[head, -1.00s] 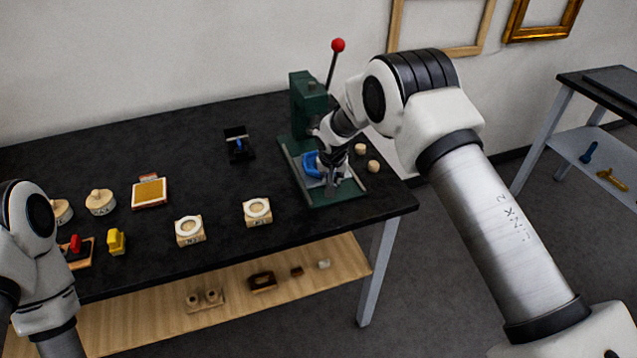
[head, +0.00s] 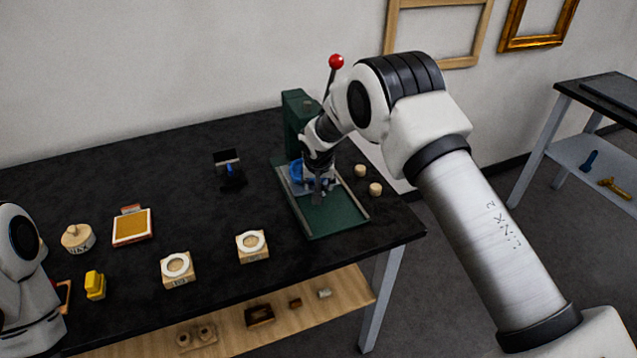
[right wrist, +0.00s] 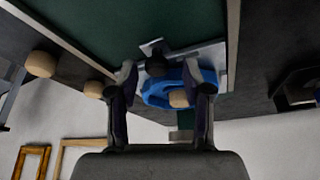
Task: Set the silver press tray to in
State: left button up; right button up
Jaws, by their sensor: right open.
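The silver press tray (head: 293,187) lies between the rails at the back of the green press base (head: 338,214), close to the press column. A blue mould (head: 296,171) sits on it, partly hidden by my arm. In the right wrist view, the tray (right wrist: 212,53) shows with the blue mould (right wrist: 158,94) and a dark round knob (right wrist: 156,66) at its edge. My right gripper (head: 321,192) is at the tray's front. In the right wrist view, its open fingers (right wrist: 160,82) stand either side of the knob; I cannot tell whether they touch. My left gripper is out of view.
The press lever with red ball (head: 336,62) rises behind my right arm. Two wooden pieces (head: 375,189) stand right of the base. Two wooden blocks with white rings (head: 252,245), a framed gold pad (head: 131,227) and a black stand (head: 230,175) are to the left.

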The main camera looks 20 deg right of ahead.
jog(key=shift+s+r, duration=0.1)
jog(key=v, duration=1.2)
